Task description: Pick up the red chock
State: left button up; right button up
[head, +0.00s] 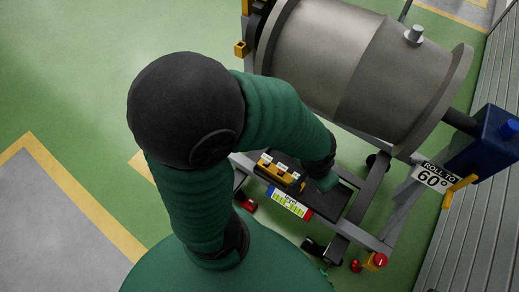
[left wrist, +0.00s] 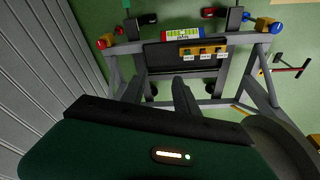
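A small red chock-like piece (head: 248,205) lies low on the floor by a dark caster at the near left corner of the engine stand. A small red patch (left wrist: 207,12) at the top of the left wrist view looks like the same piece. My green arm reaches over the stand in the head view, and its gripper is hidden there. In the left wrist view a dark finger-like part of my left gripper (left wrist: 185,100) points toward the stand, well short of the red piece. Nothing is visibly held. My right gripper is out of view.
The grey stand carries a large metal cylinder (head: 350,65). A dark shelf holds yellow modules (head: 280,172) behind a coloured label (head: 290,203). A yellow box with a red knob (head: 374,262) is at the near right corner. Green floor is open to the left.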

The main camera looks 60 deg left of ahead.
aim_at(251, 204)
jog(key=k+l+u, duration=0.15)
jog(key=u, duration=0.2)
jog(key=k+u, duration=0.7)
jog(key=i+l+u, duration=0.1)
jog(key=u, duration=0.5)
